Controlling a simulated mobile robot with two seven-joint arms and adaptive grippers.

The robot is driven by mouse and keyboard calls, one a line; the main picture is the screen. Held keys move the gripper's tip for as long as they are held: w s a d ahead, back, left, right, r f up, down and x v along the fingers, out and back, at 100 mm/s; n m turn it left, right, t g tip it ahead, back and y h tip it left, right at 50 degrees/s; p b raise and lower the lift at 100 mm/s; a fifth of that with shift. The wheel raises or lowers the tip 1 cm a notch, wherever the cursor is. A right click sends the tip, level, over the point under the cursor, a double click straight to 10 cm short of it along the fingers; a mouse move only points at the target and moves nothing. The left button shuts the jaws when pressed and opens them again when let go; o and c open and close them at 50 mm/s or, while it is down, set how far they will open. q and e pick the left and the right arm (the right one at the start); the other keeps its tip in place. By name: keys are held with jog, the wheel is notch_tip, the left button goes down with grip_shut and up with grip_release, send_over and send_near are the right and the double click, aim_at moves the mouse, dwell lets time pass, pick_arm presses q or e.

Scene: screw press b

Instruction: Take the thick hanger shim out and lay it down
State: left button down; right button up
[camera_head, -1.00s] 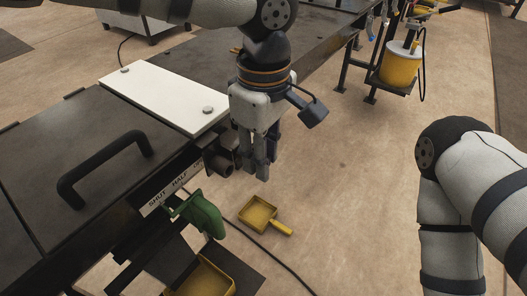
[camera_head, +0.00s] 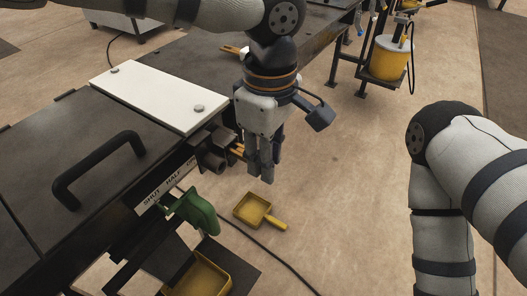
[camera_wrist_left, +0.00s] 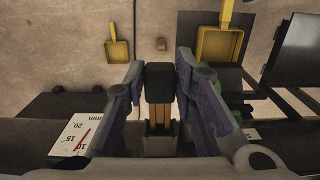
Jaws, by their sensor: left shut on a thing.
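My left gripper (camera_head: 260,172) is beside the right end of the dark bench, pointing down. In the left wrist view my left gripper (camera_wrist_left: 159,80) is shut on a black block (camera_wrist_left: 160,82) with brown strips (camera_wrist_left: 160,115) behind it. I take this piece for the thick hanger shim. In the head view its orange-brown strips (camera_head: 238,150) show between the gripper and the dark round end piece (camera_head: 212,158) of the bench. I cannot tell whether they still reach into the slot there. My right gripper is out of view; only that arm shows.
A green lever (camera_head: 195,212) stands below the SHUT/HALF label (camera_head: 165,190). A small yellow pan (camera_head: 254,208) and a yellow tray (camera_head: 205,275) lie lower down. A white plate (camera_head: 160,95) and black handle (camera_head: 98,170) are on the bench top. The wrist view shows a millimetre scale (camera_wrist_left: 78,135).

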pick_arm(q)
jog(key=shift+s+d, duration=0.2)
jog(key=shift+d, duration=0.05)
jog(key=s+d, duration=0.1)
jog(key=s+d+p, duration=0.1)
jog(key=d, duration=0.1)
jog(key=shift+s, duration=0.1)
dwell(0.6)
